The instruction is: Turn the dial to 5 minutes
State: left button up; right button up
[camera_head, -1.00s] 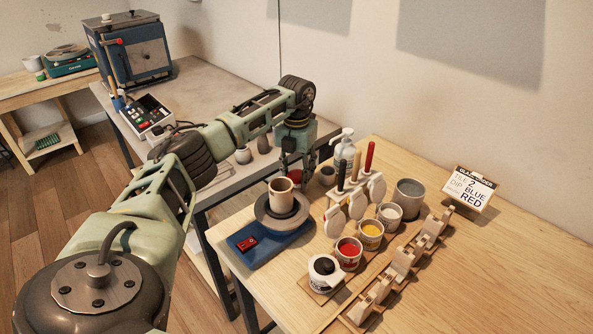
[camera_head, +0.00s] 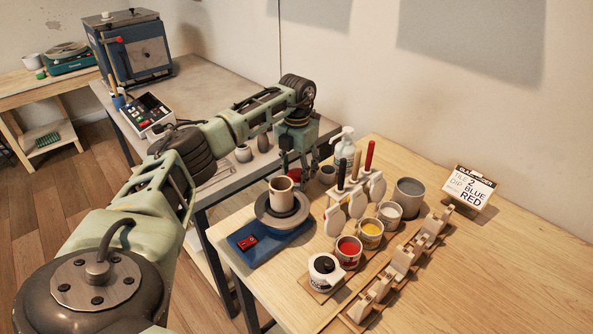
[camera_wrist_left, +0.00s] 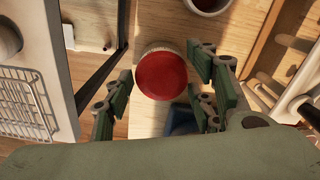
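A round red knob with a pale ridged rim (camera_wrist_left: 162,76) shows in the left wrist view, over the light wood table near its edge. It looks like the dial, but I can read no minute marks on it. In the head view it is mostly hidden behind the cup and my gripper. My left gripper (camera_head: 300,168) hangs over the back left of the wooden table, just behind the cup. In the left wrist view its green-padded fingers (camera_wrist_left: 160,95) are open on either side of the red knob, with gaps visible. My right gripper is not in view.
A cup (camera_head: 281,189) stands on a blue-based wheel (camera_head: 272,241) close in front of the gripper. Brushes in a white rack (camera_head: 345,200), glaze pots (camera_head: 349,251) and a sign (camera_head: 468,188) are to the right. A grey table with a control panel (camera_head: 147,114) and kiln (camera_head: 128,48) is left.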

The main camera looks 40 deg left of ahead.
aim_at(297, 172)
pick_arm(q)
jog(key=shift+o, duration=0.5)
notch_tip(297, 172, up, 12)
dwell(0.3)
